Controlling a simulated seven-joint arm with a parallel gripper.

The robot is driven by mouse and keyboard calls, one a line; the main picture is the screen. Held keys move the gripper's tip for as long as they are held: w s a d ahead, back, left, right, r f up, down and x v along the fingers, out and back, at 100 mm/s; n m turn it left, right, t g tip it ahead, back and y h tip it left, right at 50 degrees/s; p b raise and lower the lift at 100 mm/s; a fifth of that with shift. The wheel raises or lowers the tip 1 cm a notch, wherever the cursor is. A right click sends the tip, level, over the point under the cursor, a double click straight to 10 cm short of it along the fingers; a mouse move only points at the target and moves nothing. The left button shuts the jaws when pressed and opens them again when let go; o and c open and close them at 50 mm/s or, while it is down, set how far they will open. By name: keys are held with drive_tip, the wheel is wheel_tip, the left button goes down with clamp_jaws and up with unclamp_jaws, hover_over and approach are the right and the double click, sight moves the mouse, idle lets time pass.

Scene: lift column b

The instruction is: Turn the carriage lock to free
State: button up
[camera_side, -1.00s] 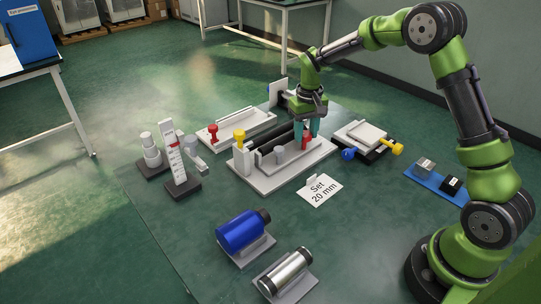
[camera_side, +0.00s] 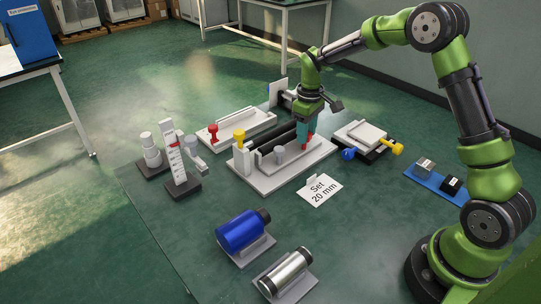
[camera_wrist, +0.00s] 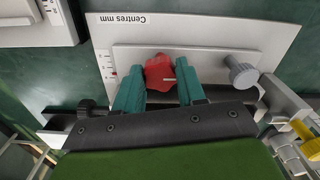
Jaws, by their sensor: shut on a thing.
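My gripper is shut on this knob. A grey knob (camera_side: 280,151) stands to its left on the same fixture; it also shows in the wrist view (camera_wrist: 240,70). Which knob is the carriage lock is not labelled legibly.
A yellow knob (camera_side: 239,134) tops the fixture's left end. A "Set 20 mm" card (camera_side: 319,190) lies in front. Another plate with a red knob (camera_side: 213,130) is behind left; a stacked block with yellow and blue knobs (camera_side: 366,135) is right. A blue cylinder (camera_side: 241,232) lies in front.

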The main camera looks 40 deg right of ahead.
drive_tip(key=shift+n, duration=0.6)
drive_tip(key=o, duration=0.8)
drive_tip(key=shift+r, duration=0.1)
wheel_tip(320, 180, up, 17)
drive_tip(key=shift+f, duration=0.1)
